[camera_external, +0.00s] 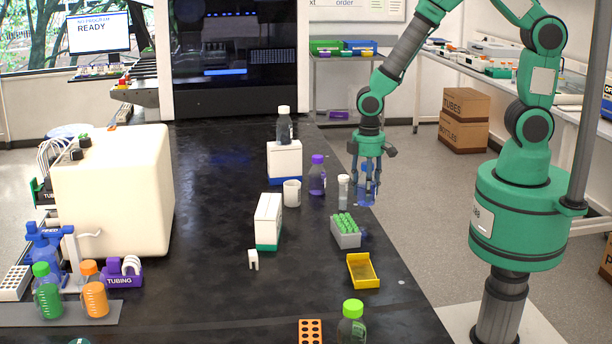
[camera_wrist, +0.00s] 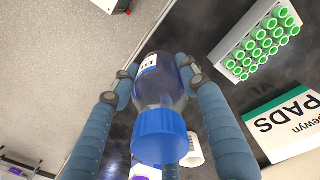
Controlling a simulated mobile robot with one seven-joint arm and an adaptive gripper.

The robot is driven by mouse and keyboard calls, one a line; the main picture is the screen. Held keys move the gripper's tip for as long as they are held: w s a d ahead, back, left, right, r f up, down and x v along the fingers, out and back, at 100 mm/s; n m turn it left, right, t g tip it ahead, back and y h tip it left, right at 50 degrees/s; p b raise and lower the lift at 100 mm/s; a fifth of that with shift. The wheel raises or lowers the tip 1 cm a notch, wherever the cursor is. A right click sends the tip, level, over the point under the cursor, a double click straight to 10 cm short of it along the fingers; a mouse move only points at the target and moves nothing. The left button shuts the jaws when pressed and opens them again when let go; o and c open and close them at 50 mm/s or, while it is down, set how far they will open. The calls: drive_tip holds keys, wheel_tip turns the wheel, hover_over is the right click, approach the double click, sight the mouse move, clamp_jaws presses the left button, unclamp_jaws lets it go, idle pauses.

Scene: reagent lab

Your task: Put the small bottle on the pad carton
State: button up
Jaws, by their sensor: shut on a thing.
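My gripper (camera_external: 367,178) is shut on a small clear bottle with a blue cap, near the table's right edge. In the wrist view the bottle (camera_wrist: 161,90) sits between the two blue fingers, its cap toward the camera and a white-and-blue label on its side. I cannot tell whether its base touches the table. The pad carton (camera_external: 268,218) is a white box with a green base, standing to the left of my gripper with its top bare. In the wrist view the carton (camera_wrist: 290,125) shows the word PADS at the right edge.
A dark bottle (camera_external: 284,128) stands on a white-and-blue box (camera_external: 285,160). A yellow tray (camera_external: 362,270) lies nearer.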

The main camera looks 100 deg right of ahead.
drive_tip(key=shift+w+r, duration=0.1)
drive_tip(key=w+a+r+p, duration=0.4)
drive_tip(key=w+r+p, duration=0.1)
drive_tip(key=w+p, duration=0.1)
drive_tip(key=w+a+r+m+p, duration=0.1)
drive_tip(key=w+a+r+p, duration=0.4)
drive_tip(key=w, duration=0.4)
drive_tip(key=shift+w+r+p, duration=0.2)
drive_tip(key=shift+r+p, duration=0.3)
drive_tip(key=shift+p, duration=0.3)
drive_tip(key=p, duration=0.1)
hover_over(268, 204)
drive_tip(key=shift+a+f, duration=0.15)
drive_tip(key=shift+f, duration=0.6)
drive_tip(key=shift+f+p, duration=0.4)
drive_tip(key=shift+f, duration=1.3)
